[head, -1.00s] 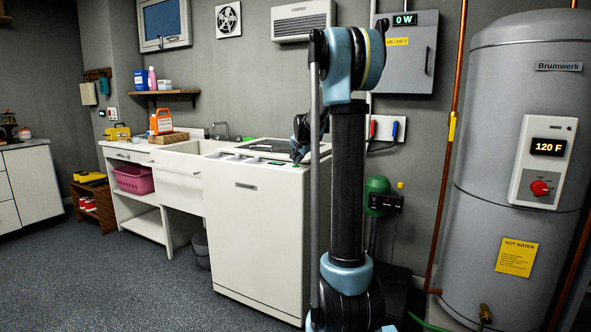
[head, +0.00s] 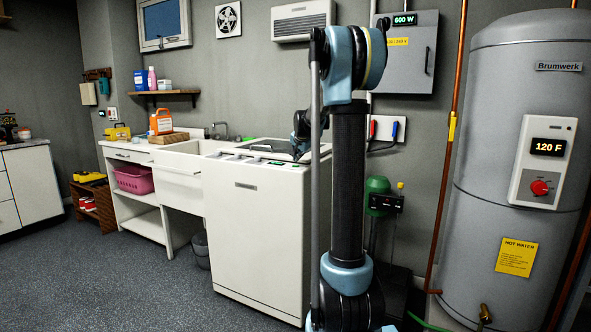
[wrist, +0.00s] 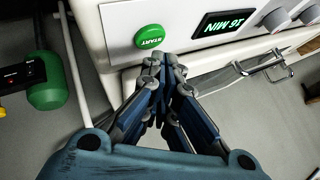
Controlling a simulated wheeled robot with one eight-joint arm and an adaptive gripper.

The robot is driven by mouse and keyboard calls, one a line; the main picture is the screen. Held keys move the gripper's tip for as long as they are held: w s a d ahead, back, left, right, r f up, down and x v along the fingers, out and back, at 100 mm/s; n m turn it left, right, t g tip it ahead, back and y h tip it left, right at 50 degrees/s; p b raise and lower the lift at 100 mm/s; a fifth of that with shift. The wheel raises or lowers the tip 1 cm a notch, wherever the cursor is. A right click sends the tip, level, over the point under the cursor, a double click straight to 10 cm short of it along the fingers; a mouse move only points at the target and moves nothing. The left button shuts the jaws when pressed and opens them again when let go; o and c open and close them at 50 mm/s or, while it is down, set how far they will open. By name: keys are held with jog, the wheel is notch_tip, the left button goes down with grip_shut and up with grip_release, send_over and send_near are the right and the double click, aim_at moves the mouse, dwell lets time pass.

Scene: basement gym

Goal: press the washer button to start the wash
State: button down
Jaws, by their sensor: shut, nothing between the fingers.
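The white washer (head: 257,240) stands right of the sink, its control panel on top. In the wrist view its round green START button (wrist: 150,36) sits beside a display (wrist: 222,23) that reads 16 MIN upside down. My gripper (wrist: 165,62) is shut and empty, its fingertips just beside the button and apart from it in the picture. In the head view my gripper (head: 299,153) is just above the panel's right end, near the small green button (head: 295,166), partly hidden by my arm.
The wall power meter (head: 404,20) reads 600 W. The water heater (head: 515,130) reads 120 F at the right. A sink (head: 182,155) and a pink basket (head: 133,180) are left of the washer. Dials (wrist: 274,18) lie along the panel. The floor in front is clear.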

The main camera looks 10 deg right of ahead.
jog(key=shift+r, duration=2.55)
jog(key=s+f+n+g, duration=0.1)
jog(key=s+f+n, duration=0.15)
jog(key=s, duration=0.85)
jog(key=s+f+n+g, duration=0.15)
jog(key=s+f, duration=0.25)
jog(key=s, duration=0.7)
jog(key=s+f+n+g, duration=0.1)
jog(key=s+f, duration=0.2)
jog(key=s, duration=0.7)
jog(key=s+f+n+g, duration=0.1)
jog(key=s+f+n, duration=0.1)
jog(key=s+f, duration=0.6)
jog(key=s+f+n+g, duration=0.2)
jog(key=s+f, duration=0.7)
jog(key=s, duration=0.7)
jog(key=shift+s+a, duration=0.25)
jog(key=shift+a, duration=0.2)
jog(key=shift+g, duration=0.25)
